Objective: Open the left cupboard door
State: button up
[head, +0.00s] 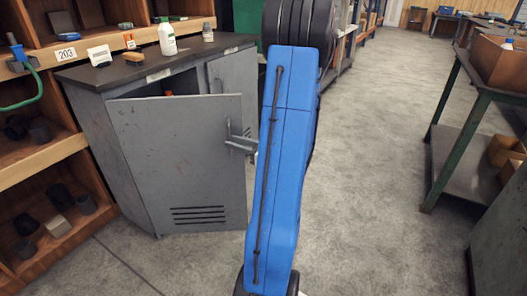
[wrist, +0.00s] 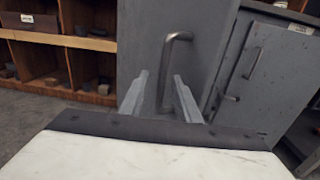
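The grey cupboard (head: 95,97) stands at the left. Its left door (head: 180,165) is partly open, swung out from its left side, with a dark gap above its top edge. The door's metal bar handle (head: 229,128) is near its right edge; the wrist view shows this handle (wrist: 177,54) upright. My gripper (wrist: 161,76) is open, its two fingers apart on either side of the handle's lower part, with gaps visible. In the head view my blue arm hides part of the gripper. The right door (head: 217,73) looks shut; it also shows in the wrist view (wrist: 262,85).
A spray bottle (head: 167,38) and several small items stand on the cupboard top. Wooden shelving (head: 45,160) with dark parts is at the left. A green-framed table (head: 455,125) stands at the right. The floor (head: 375,140) between is clear.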

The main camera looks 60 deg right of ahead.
jog(key=s+d, duration=0.2)
jog(key=s, duration=1.2)
jog(key=shift+s, duration=0.15)
